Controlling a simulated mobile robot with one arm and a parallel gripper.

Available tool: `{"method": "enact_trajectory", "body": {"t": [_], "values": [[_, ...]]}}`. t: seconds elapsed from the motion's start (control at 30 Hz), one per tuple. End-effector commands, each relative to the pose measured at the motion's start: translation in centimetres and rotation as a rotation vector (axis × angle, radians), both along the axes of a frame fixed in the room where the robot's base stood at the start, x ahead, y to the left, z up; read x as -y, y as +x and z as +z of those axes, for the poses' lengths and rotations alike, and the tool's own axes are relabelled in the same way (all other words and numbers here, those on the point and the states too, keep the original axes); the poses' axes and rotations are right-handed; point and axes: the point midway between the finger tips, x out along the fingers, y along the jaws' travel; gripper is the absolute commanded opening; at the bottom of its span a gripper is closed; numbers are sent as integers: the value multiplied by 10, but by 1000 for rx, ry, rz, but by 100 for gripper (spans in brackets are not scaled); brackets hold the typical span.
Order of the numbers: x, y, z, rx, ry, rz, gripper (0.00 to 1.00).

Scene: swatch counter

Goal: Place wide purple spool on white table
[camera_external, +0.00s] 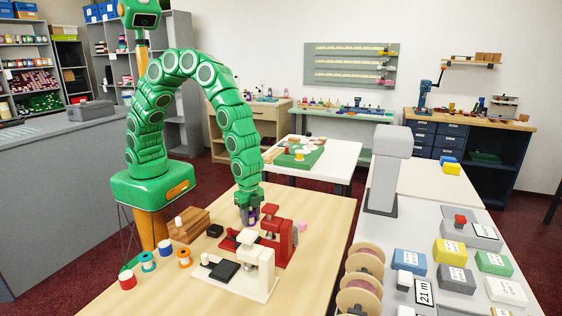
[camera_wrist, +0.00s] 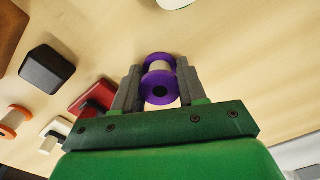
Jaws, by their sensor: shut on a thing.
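The purple spool (camera_wrist: 158,90) has purple flanges and a pale middle. In the wrist view it is between the two grey fingers of my gripper (camera_wrist: 157,72), which is shut on it. In the external view my gripper (camera_external: 248,207) points down over the wooden table, behind the red and cream presses, with a bit of the purple spool (camera_external: 252,217) showing below the fingers. I cannot tell whether the spool touches the wood. The white table (camera_external: 342,157) stands farther back, right of my arm, with a green mat (camera_external: 298,157) and small items on it.
A red press (camera_external: 275,240) and a cream press (camera_external: 262,270) stand close to my gripper. Brown blocks (camera_external: 188,226) and several other spools are at the left of the wooden table (camera_external: 325,218). A grey column (camera_external: 385,175) stands at the right. The white table's right side looks clear.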

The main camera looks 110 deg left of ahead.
Motion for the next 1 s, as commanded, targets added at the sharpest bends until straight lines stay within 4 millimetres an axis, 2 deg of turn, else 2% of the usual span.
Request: {"method": "enact_trajectory", "body": {"t": [0.03,0.17,0.2,0.67,0.87,1.0], "values": [[0,0,0,0,0,0,46],[0,0,0,0,0,0,66],[0,0,0,0,0,0,67],[0,0,7,0,0,0,67],[0,1,28,3,0,-1,67],[0,1,48,4,-1,1,67]]}}
